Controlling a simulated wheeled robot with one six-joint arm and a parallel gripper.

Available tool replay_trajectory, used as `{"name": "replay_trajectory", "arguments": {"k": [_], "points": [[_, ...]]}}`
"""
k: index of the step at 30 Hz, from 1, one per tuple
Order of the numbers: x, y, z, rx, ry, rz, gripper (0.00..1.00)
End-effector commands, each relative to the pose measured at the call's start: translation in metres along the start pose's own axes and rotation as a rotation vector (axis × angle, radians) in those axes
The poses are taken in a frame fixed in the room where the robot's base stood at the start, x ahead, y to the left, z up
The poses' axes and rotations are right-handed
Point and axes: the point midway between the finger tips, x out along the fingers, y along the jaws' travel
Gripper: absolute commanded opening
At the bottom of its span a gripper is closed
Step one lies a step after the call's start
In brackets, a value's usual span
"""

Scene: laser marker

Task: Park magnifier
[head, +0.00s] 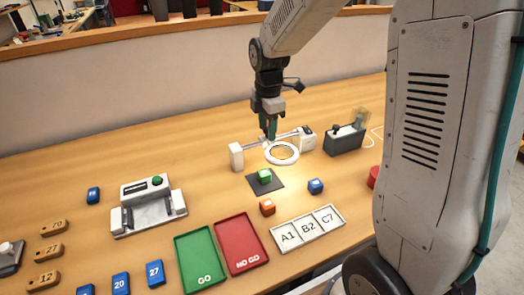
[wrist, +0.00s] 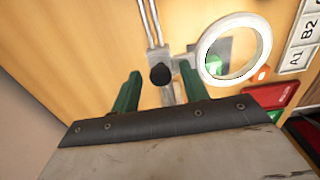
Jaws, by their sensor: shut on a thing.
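The magnifier is a white ring (head: 295,158) on a thin metal arm, above the table near the dark pad. It also shows in the wrist view (wrist: 207,43), where part of a green cube (wrist: 217,63) is seen through it. My gripper (head: 268,135) is at the magnifier's arm, just behind the ring. In the wrist view the green fingers of my gripper (wrist: 161,78) stand on either side of a black knob (wrist: 160,75) on that arm; the exact contact is hard to see. The green cube (head: 264,175) sits on the dark pad (head: 268,188), in front of the ring.
A white post (head: 236,156) stands left of the ring, and a dark machine (head: 344,140) right. An orange cube (head: 267,208) and a blue cube (head: 315,186) lie in front. Green (head: 200,257) and red (head: 241,244) trays and a labelled white tray (head: 308,229) are nearer.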

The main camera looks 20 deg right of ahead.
Motion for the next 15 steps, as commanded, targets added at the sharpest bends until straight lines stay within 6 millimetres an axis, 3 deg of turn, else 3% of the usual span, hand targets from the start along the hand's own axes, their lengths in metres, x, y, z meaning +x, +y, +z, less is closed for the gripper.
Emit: {"name": "replay_trajectory", "arguments": {"k": [1,15], "points": [[0.015,-0.007,0.003,0.001,0.001,-0.024,0.32],[0.015,-0.006,0.031,0.001,0.002,-0.023,0.32]]}}
